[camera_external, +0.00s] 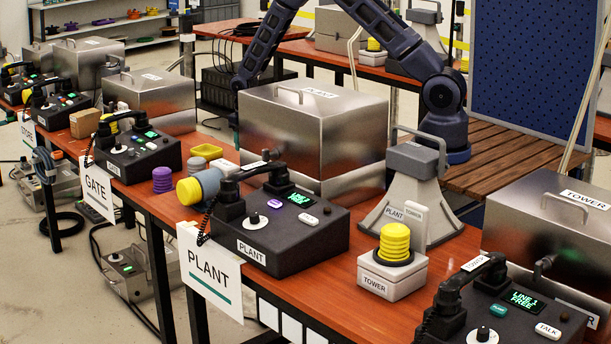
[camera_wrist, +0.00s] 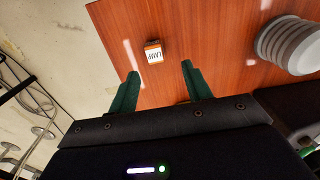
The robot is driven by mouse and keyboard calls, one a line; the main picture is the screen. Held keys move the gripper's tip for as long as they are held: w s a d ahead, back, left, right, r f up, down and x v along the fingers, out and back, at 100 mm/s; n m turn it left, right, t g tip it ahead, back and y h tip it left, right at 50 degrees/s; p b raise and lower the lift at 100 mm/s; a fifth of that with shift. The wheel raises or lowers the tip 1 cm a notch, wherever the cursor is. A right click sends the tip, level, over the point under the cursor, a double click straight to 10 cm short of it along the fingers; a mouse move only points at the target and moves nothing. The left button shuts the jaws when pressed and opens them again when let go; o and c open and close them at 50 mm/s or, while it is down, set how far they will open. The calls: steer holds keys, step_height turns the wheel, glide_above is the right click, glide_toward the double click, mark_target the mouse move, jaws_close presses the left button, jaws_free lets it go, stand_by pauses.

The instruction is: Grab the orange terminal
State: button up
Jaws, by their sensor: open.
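A small block with orange sides and a white face marked LAMP (camera_wrist: 153,52) sits on the red-brown table in the wrist view. It is the only small orange thing I make out there; I cannot tell for sure that it is a terminal. My gripper (camera_wrist: 160,69) has two green fingers spread apart, with nothing between them. The block lies just beyond the fingertips, roughly centred between them.
A grey ribbed round thing (camera_wrist: 290,45) stands on the table right of my fingers. The table edge and pale floor (camera_wrist: 60,60) are to the left. In the external view, a black PLANT phone console (camera_external: 290,235) and a yellow-topped TOWER unit (camera_external: 393,275) crowd the near bench.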

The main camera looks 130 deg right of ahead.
steer(key=shift+s+a+f, duration=0.1)
steer(key=shift+f, duration=0.8)
steer(key=shift+s+a+f, duration=0.15)
steer(key=shift+f, duration=0.8)
steer(key=shift+s+a+f, duration=0.1)
steer(key=shift+f, duration=0.8)
steer(key=c, duration=1.1)
steer(key=shift+o, duration=0.2)
steer(key=shift+r, duration=0.1)
